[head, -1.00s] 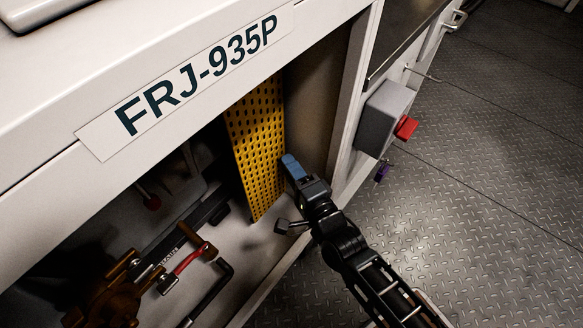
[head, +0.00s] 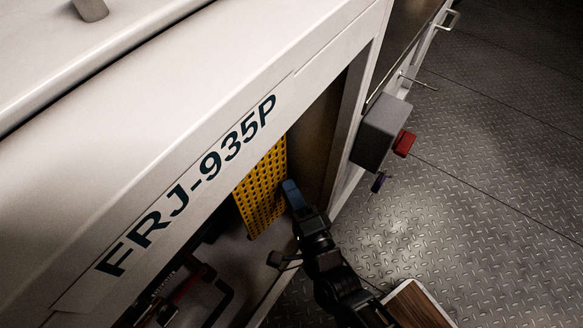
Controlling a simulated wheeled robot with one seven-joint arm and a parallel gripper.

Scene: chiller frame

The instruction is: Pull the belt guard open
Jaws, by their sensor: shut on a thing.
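The belt guard (head: 262,190) is a yellow perforated panel inside the opening of the white frame, below the FRJ-935P label. Its upper part is hidden behind the frame's top beam. My gripper (head: 291,192), with blue fingertips, is at the guard's right edge and shut on it. The exact grip point is partly hidden by the fingers.
The white frame's upright post (head: 352,120) stands just right of my gripper. A grey box with a red switch (head: 403,144) is mounted on its outer side. A red-handled valve (head: 187,287) sits low inside the opening. Open tread-plate floor (head: 480,200) lies to the right.

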